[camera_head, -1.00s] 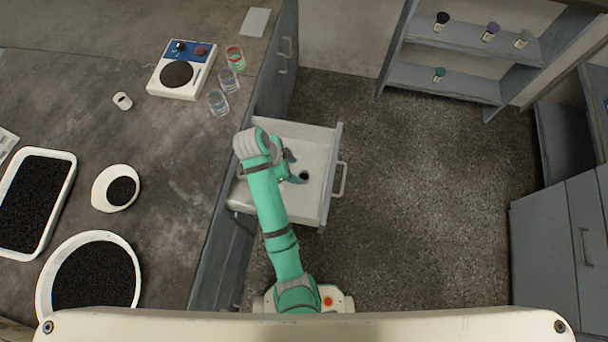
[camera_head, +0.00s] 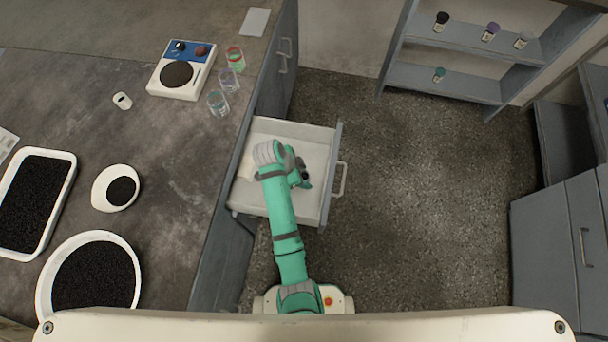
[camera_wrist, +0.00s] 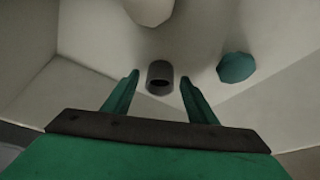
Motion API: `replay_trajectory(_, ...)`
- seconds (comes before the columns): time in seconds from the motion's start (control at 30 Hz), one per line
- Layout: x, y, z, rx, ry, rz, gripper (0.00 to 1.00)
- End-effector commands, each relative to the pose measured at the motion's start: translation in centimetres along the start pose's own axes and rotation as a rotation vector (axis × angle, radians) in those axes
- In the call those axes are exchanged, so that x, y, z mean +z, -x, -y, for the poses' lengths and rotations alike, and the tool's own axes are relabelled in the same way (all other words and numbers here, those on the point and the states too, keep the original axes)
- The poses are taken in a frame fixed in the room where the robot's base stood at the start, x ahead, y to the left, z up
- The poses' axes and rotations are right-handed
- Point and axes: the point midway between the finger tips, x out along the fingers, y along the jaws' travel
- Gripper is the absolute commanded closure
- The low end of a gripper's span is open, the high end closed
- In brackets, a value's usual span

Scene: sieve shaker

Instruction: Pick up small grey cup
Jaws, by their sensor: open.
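The small grey cup (camera_wrist: 160,70) stands in the open drawer, with its dark opening visible in the wrist view. In the head view it is a small dark spot (camera_head: 305,174) beside my gripper (camera_head: 302,183), partly covered by it. My gripper (camera_wrist: 160,80) is open, one green finger on each side of the cup in the picture. The cup appears between or just beyond the fingertips, and I see no contact. The exact depth gap cannot be told.
The pale drawer (camera_head: 258,200) has low walls around the cup. A teal round object (camera_wrist: 237,67) lies right of the cup in the wrist view, and a whitish rounded object (camera_wrist: 150,10) is beyond it. The counter (camera_head: 170,150) borders the drawer on the left.

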Motion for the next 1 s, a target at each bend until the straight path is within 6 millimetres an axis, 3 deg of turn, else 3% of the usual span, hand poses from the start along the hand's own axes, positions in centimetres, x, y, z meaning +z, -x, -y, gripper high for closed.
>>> replay_trajectory(0.2,0.0,-0.1,0.0,0.000,0.000,0.000,0.48)
replay_trajectory(0.37,0.0,-0.1,0.0,0.000,0.000,0.000,0.86)
replay_trajectory(0.4,0.0,-0.1,0.0,0.000,0.001,0.000,0.90)
replay_trajectory(0.77,-0.1,0.1,0.0,-0.001,0.000,0.000,0.90)
replay_trajectory(1.0,-1.3,3.0,0.1,-0.004,-0.002,-0.001,0.91)
